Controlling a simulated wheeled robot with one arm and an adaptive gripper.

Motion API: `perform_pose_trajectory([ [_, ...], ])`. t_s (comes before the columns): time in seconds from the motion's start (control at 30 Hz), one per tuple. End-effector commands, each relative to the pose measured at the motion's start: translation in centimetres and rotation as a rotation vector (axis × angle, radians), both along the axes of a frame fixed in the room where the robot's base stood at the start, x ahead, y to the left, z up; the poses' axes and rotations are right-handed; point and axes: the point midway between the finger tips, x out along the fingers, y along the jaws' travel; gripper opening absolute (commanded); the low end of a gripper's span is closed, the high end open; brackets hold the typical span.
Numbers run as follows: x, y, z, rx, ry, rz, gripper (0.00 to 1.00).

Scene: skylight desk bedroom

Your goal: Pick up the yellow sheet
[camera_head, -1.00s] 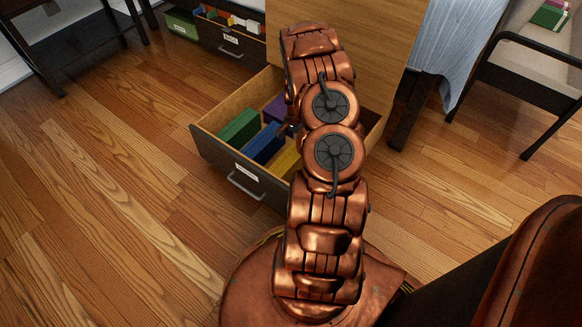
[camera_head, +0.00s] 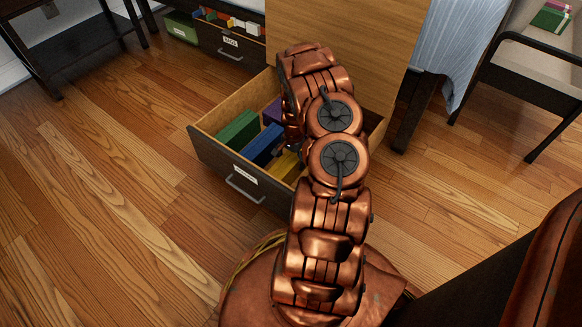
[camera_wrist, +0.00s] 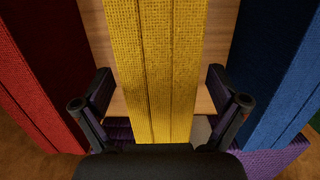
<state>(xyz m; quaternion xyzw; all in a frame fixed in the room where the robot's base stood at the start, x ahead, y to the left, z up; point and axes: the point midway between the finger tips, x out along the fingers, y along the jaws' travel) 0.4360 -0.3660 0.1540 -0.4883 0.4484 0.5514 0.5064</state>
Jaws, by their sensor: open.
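The yellow sheet (camera_wrist: 157,60) is a woven, ribbed piece in the middle of the wrist view. In the head view its edge (camera_head: 285,165) shows in the open drawer (camera_head: 215,160), partly hidden by my arm. My gripper (camera_wrist: 160,108) is open, with one finger on each side of the yellow sheet. I see gaps between the fingers and the sheet. The sheet's lower end goes out of sight behind the dark gripper body. In the head view my gripper is mostly hidden by my arm.
A blue piece (camera_wrist: 285,75) stands right of the yellow sheet and a red piece (camera_wrist: 45,75) left of it in the wrist view. Purple material (camera_wrist: 270,160) lies below. A green piece (camera_head: 238,130) is in the drawer. A second drawer (camera_head: 232,35) and a chair (camera_head: 530,75) stand farther back.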

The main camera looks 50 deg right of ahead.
Motion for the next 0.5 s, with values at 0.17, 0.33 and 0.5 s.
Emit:
perform_pose_trajectory([
  [0.17,0.01,-0.02,0.05,0.000,0.000,0.000,0.82],
  [0.33,0.01,-0.02,0.05,0.000,0.000,0.000,0.65],
  [0.5,0.02,-0.01,0.05,0.000,0.000,0.000,0.47],
])
